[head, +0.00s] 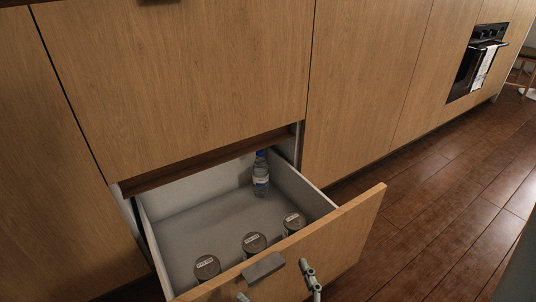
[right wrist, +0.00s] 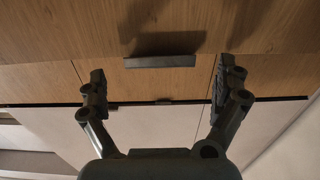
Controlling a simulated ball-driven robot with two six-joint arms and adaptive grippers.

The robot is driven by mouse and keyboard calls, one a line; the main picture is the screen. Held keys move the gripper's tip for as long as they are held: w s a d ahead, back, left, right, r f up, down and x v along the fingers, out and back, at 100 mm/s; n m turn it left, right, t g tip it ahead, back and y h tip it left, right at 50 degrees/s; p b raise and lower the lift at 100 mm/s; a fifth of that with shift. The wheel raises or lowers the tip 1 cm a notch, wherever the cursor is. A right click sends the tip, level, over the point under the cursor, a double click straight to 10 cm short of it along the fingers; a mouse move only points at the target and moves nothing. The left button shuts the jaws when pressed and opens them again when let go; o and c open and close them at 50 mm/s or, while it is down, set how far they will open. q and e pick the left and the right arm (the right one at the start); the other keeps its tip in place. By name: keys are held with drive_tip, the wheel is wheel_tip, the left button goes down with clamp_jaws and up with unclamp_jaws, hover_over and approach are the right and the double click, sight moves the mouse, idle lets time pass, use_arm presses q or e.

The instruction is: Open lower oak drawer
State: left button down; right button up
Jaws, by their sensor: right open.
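The lower oak drawer (head: 332,232) is pulled well out from the cabinet, and its grey inside shows in the head view. Its dark bar handle (head: 263,267) is on the front near the top edge; it also shows in the right wrist view (right wrist: 160,61). My right gripper (head: 277,288) is at the bottom of the head view, in front of the drawer front. Its fingers are spread wide in the right wrist view (right wrist: 160,88), with the handle appearing between and beyond the tips, not gripped. My left gripper is not in view.
Inside the drawer stand a water bottle (head: 261,174) at the back and three lidded cans (head: 254,243) near the front. The closed oak front (head: 190,75) is above. An oven (head: 476,62) with a towel is far right. The wooden floor (head: 440,190) at right is clear.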

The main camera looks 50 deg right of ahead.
drive_tip(key=shift+v, duration=2.5)
